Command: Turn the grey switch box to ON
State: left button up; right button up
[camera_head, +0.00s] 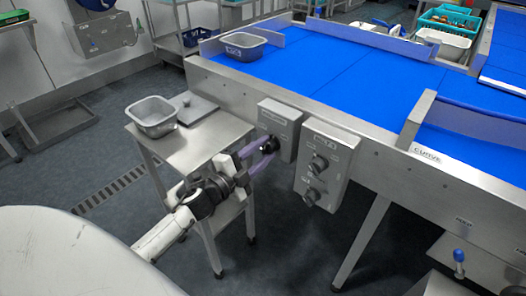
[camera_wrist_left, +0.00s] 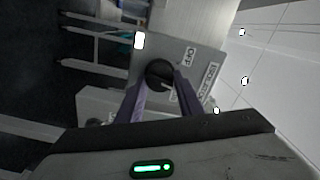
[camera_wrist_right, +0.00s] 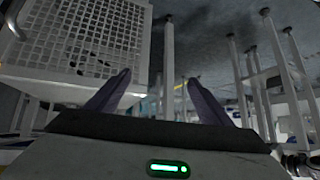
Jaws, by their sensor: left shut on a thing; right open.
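The grey switch box (camera_head: 281,116) is on the side of the blue conveyor and has one black knob (camera_head: 270,144). In the left wrist view the box face (camera_wrist_left: 208,62) carries an OFF label and another label I cannot read fully. My left gripper (camera_head: 264,146) reaches the box from the left with its purple fingers shut on the knob. The fingers also show on both sides of the knob in the left wrist view (camera_wrist_left: 160,78). My right gripper (camera_wrist_right: 158,92) is open and empty in the right wrist view, with nothing between its fingers.
A larger grey box (camera_head: 327,160) with two knobs is mounted just right of the switch box. A small steel table (camera_head: 200,145) with a grey tub (camera_head: 153,113) stands left of it. A white perforated crate (camera_wrist_right: 80,40) is close to my right gripper.

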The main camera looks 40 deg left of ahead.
pick_arm(q)
jog(key=m+b, duration=0.1)
jog(key=m, duration=0.4)
jog(key=shift+f+m, duration=0.15)
jog(key=shift+m, duration=0.65)
jog(key=o, duration=1.1)
jog(key=shift+c, duration=0.2)
